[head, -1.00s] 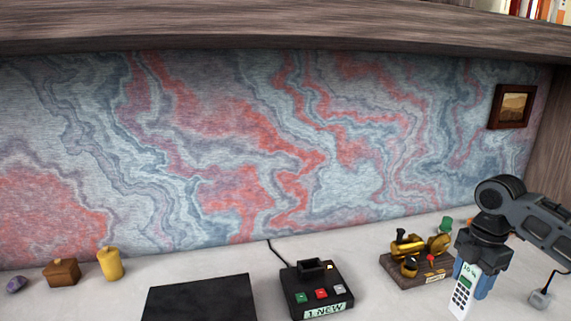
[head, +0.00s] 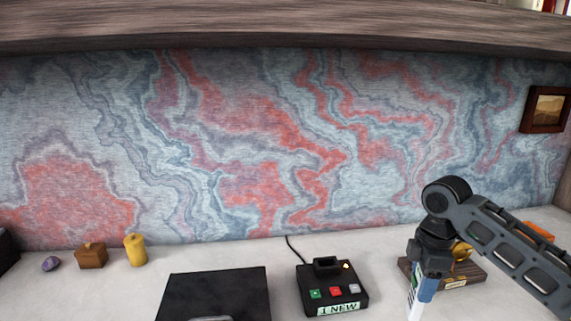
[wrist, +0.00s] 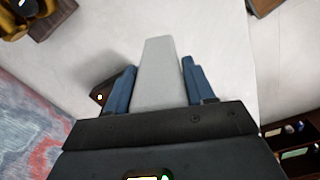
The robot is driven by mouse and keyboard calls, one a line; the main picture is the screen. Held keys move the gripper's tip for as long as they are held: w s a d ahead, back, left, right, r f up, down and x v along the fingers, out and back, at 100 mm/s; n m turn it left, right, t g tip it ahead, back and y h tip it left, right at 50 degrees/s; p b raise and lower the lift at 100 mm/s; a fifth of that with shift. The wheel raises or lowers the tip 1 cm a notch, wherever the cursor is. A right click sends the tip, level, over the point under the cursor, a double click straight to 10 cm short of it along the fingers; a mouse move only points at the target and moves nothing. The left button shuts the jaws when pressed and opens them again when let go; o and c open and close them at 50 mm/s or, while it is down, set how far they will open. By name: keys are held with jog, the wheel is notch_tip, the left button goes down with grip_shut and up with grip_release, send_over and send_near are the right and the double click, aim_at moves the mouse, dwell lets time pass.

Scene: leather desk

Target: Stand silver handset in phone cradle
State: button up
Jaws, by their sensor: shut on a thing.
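The silver handset (head: 413,303) is clamped in my gripper (head: 425,287) and hangs upright, seen nearly edge-on with its lower end cut off by the frame. In the wrist view the handset (wrist: 160,72) shows its plain grey back between the two blue fingers of my gripper (wrist: 158,70). The phone cradle (head: 332,293) is a black base with coloured buttons, a "1 NEW" display and a raised holder at its back. It stands on the desk left of my gripper, apart from the handset. The holder is empty.
A black flat box (head: 213,290) lies left of the cradle. A gold ornament on a wooden base (head: 473,272) stands behind my gripper, partly hidden. A yellow candle (head: 135,250) and a brown box (head: 91,256) are far left. A framed picture (head: 545,109) hangs right.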

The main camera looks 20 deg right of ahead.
jog(key=w+a+f+m, duration=0.1)
jog(key=w+a+m, duration=0.2)
jog(key=a, duration=1)
jog(key=w+a+f+m, duration=0.2)
jog(key=w+a+m, duration=0.2)
jog(key=a, duration=0.9)
jog(key=shift+a+b, duration=0.4)
jog(key=shift+r, duration=0.1)
